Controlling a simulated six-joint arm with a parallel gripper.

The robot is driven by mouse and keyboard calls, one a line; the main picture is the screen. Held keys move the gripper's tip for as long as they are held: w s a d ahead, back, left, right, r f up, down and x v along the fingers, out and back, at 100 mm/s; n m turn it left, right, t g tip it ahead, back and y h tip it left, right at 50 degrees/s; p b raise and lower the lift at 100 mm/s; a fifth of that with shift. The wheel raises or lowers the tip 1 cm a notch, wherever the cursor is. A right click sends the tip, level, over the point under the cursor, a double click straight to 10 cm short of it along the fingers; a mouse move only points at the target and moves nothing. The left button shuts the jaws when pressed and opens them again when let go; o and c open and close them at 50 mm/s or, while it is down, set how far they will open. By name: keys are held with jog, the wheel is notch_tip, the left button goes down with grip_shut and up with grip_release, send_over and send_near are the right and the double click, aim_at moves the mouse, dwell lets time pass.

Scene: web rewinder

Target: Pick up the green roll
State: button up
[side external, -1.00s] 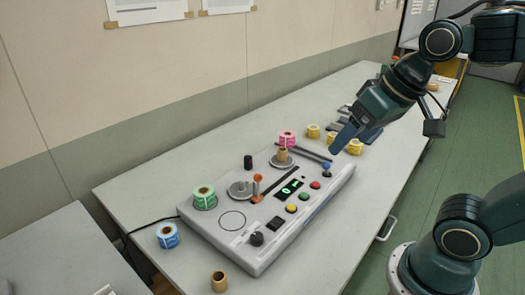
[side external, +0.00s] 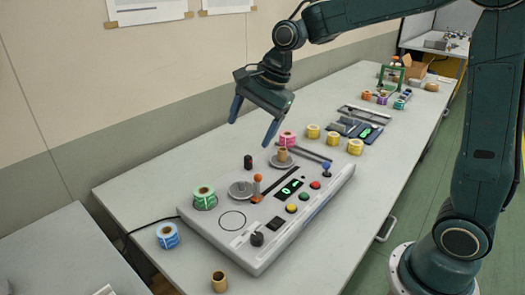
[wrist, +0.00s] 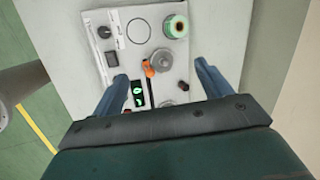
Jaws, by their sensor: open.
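The green roll (side external: 204,198) stands on the back left corner of the grey rewinder panel (side external: 232,260) in the side view. In the wrist view the green roll (wrist: 176,26) is at the top, right of centre, beyond my fingertips. My gripper (side external: 252,132) is open and empty, held in the air above the back part of the panel, up and to the right of the roll. Its two blue fingers also show in the wrist view (wrist: 160,72), spread wide apart.
A blue roll (side external: 168,236) and an empty brown core (side external: 219,281) stand on the table beside the panel. A pink roll (side external: 287,139) and yellow rolls (side external: 313,131) are behind it.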

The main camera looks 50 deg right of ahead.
jog(key=w+a+f+m+g+y, duration=0.1)
jog(key=w+f+m, duration=0.7)
jog(key=w+f, duration=0.2)
jog(key=shift+w+a+f, duration=0.25)
jog(key=shift+w+a, duration=0.1)
jog(key=shift+a, duration=0.05)
jog(key=shift+f, duration=0.1)
send_near(200, 202)
jog(key=shift+w+a+f, duration=0.1)
jog(key=shift+w+f, duration=0.25)
jog(key=shift+f, duration=0.3)
jog(key=shift+x, duration=2.6)
jog(key=c, duration=1.1)
